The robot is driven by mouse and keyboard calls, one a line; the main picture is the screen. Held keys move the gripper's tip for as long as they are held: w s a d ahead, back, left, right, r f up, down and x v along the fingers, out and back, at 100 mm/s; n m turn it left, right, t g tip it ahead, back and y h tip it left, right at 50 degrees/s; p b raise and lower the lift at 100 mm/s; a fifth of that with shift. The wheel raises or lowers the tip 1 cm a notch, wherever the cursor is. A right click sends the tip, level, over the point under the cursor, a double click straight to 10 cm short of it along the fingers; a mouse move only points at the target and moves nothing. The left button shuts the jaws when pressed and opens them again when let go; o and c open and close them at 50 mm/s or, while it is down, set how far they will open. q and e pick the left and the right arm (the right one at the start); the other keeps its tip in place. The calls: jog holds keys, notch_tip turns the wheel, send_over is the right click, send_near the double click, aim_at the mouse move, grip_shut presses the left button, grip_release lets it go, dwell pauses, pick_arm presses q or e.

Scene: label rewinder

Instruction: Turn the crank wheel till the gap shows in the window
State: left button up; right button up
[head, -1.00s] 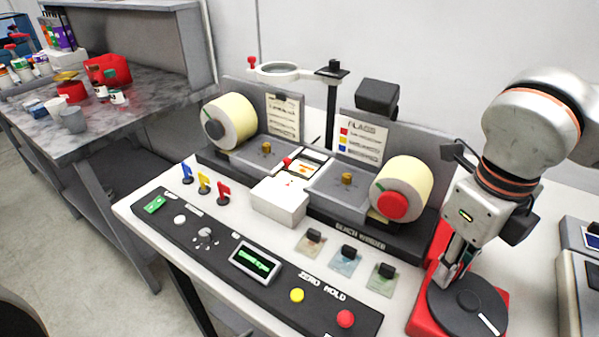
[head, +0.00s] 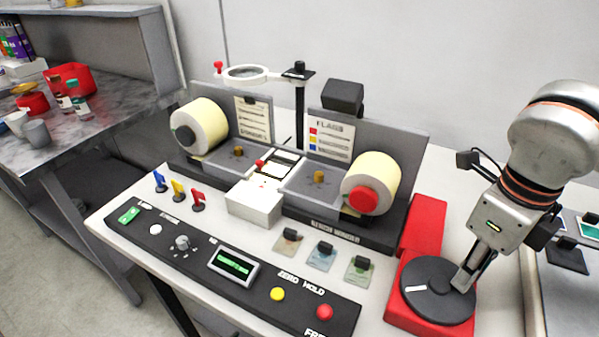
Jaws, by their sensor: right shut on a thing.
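The crank wheel (head: 430,305) is a dark disc on a red base (head: 396,318) at the lower right, with a white mark on its left side. My right gripper (head: 461,284) points down at the wheel's right side, shut on the crank's handle, which its fingers hide. The small lit window (head: 284,165) sits between the two cream label rolls, the left one (head: 208,122) and the right one (head: 377,172). The strip in the window is too small to tell whether a gap shows. My left gripper is out of view.
A black control panel (head: 180,262) with a green display (head: 234,264) runs along the front. A ring magnifier (head: 246,73) stands behind the window. Colored flags (head: 178,190) stand at the left, and several sample pads (head: 321,256) lie before the right roll.

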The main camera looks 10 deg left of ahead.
jog(key=shift+f, duration=0.1)
dwell(0.7)
jog(key=o, duration=0.9)
jog(key=shift+r+p, duration=1.4)
jog(key=shift+r, duration=1.05)
jog(key=shift+r+p, duration=1.25)
jog(key=shift+r, duration=0.9)
